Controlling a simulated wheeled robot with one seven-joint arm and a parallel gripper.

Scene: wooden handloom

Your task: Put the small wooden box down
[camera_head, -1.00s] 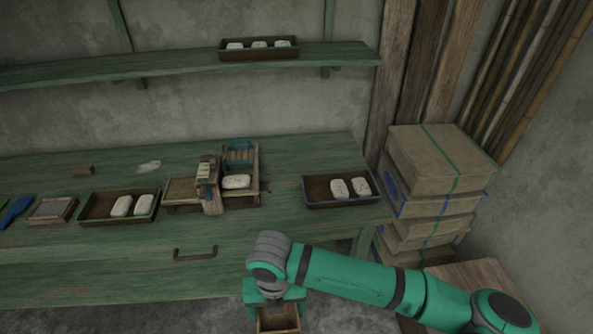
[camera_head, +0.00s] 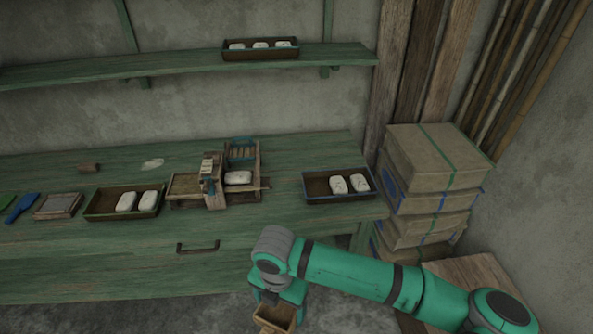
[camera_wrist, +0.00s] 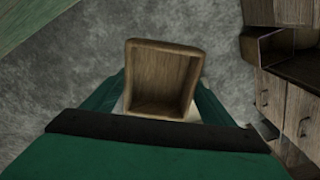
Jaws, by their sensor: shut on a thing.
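The small wooden box (camera_head: 274,318) is open-topped and looks empty. My gripper (camera_head: 281,296) is shut on it and holds it in the air in front of the green table, over the grey floor. In the wrist view the box (camera_wrist: 162,80) sits between the fingers of my gripper (camera_wrist: 160,112), with its open side towards the camera. The floor shows around it. The lower edge of the box is cut off in the head view.
The green table (camera_head: 120,240) holds a loom-like wooden device (camera_head: 215,185), a left tray (camera_head: 95,213) and a right tray (camera_head: 318,188) with white pieces. Stacked cartons (camera_head: 430,170) stand at the right. A wooden cabinet (camera_wrist: 270,90) shows at the wrist view's right.

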